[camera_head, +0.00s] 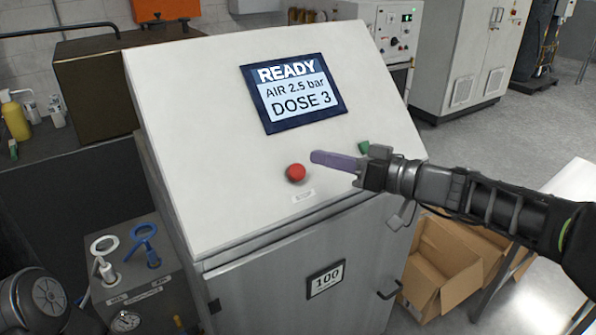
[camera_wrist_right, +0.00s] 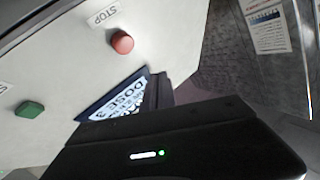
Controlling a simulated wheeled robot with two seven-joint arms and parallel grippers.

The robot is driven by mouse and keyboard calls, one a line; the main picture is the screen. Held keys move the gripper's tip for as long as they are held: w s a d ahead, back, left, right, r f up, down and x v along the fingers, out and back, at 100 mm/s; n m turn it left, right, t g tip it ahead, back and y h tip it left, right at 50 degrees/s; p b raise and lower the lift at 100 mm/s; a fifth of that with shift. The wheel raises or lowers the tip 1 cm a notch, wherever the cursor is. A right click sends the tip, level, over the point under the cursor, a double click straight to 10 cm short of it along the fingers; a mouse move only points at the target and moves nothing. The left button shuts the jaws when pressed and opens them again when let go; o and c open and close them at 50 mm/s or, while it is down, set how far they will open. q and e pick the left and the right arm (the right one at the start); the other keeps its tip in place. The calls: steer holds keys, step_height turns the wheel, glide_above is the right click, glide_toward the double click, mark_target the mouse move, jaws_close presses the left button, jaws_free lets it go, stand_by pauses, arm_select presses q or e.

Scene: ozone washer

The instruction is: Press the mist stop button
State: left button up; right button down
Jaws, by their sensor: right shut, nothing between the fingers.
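The red stop button (camera_head: 296,173) sits on the sloped white panel (camera_head: 210,150), below the display (camera_head: 293,93), which reads READY, AIR 2.5 bar, DOSE 3. In the right wrist view the red button (camera_wrist_right: 122,42) has a STOP label (camera_wrist_right: 103,15) beside it. A green button (camera_head: 364,147) is farther right, partly behind my right gripper; it also shows in the right wrist view (camera_wrist_right: 29,109). My right gripper (camera_head: 318,157) is shut and empty, its purple-grey fingertips just right of and slightly above the red button. I see no contact. My left gripper is out of view.
A grey box with blue and white handles (camera_head: 140,245) stands at left. Open cardboard boxes (camera_head: 440,270) lie at lower right, near a table (camera_head: 560,195).

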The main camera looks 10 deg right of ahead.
mark_target(296, 173)
steer(key=w+f+b, duration=0.1)
steer(key=w+a+f+b, duration=0.1)
steer(key=w+f, duration=0.1)
steer(key=w+a+f+b, duration=0.1)
steer(key=f, duration=0.1)
steer(key=shift+w, duration=0.35)
steer(key=shift+f, duration=0.1)
stand_by(1.8)
steer(key=shift+w+f+b, duration=0.2)
steer(key=shift+f+b, duration=0.05)
steer(key=shift+b, duration=0.5)
steer(key=shift+w, duration=0.1)
